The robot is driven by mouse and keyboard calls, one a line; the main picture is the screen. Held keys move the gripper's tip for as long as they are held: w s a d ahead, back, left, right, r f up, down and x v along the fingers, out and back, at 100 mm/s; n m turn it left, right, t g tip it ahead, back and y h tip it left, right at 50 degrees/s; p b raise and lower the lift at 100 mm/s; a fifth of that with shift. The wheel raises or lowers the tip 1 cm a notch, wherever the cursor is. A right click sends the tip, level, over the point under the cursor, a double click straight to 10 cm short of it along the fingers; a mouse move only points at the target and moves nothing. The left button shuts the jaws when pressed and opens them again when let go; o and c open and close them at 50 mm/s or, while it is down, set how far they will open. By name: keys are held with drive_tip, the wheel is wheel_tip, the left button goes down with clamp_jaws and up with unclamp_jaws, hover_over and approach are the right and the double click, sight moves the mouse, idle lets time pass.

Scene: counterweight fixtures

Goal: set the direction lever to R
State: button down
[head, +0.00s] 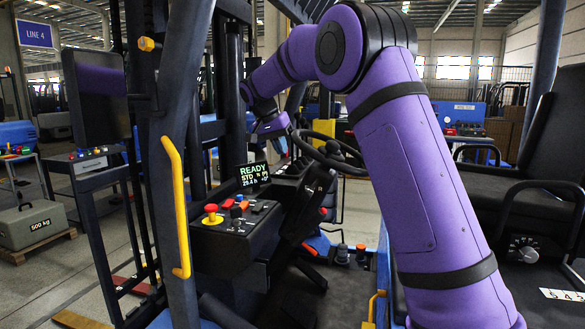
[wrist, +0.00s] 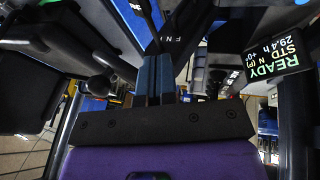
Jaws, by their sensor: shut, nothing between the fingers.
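My gripper (wrist: 153,80) shows its two blue fingers side by side, shut with nothing between them. In the head view my gripper (head: 272,126) is above the display, left of the steering wheel (head: 327,150). In the wrist view a dark panel with small pale letters, F and N legible (wrist: 176,40), lies just beyond the fingertips. A dark rounded knob (wrist: 97,85) is left of the fingers; I cannot tell whether it is the direction lever. The display (head: 253,174) reads READY, STD and N; it also shows in the wrist view (wrist: 273,52).
A console (head: 232,232) with a red knob on a yellow base (head: 211,214) and several small levers stands below the display. A dark blue pillar with a yellow handrail (head: 177,205) is at its left. The seat (head: 510,190) is at the right.

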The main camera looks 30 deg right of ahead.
approach(312, 188)
drive_tip(key=a+f, duration=0.3)
drive_tip(key=d+f, duration=0.1)
drive_tip(key=s+d+f, duration=0.1)
drive_tip(key=f, duration=0.1)
drive_tip(key=shift+s, duration=0.15)
drive_tip(key=s+d, duration=0.1)
drive_tip(key=s+d+f+n+t, duration=0.1)
drive_tip(key=s+d+f+n, duration=0.1)
drive_tip(key=s, duration=0.1)
drive_tip(key=shift+d+f+t+h, duration=0.1)
drive_tip(key=shift+d+t+h, duration=0.2)
drive_tip(key=shift+t, duration=0.1)
idle(0.4)
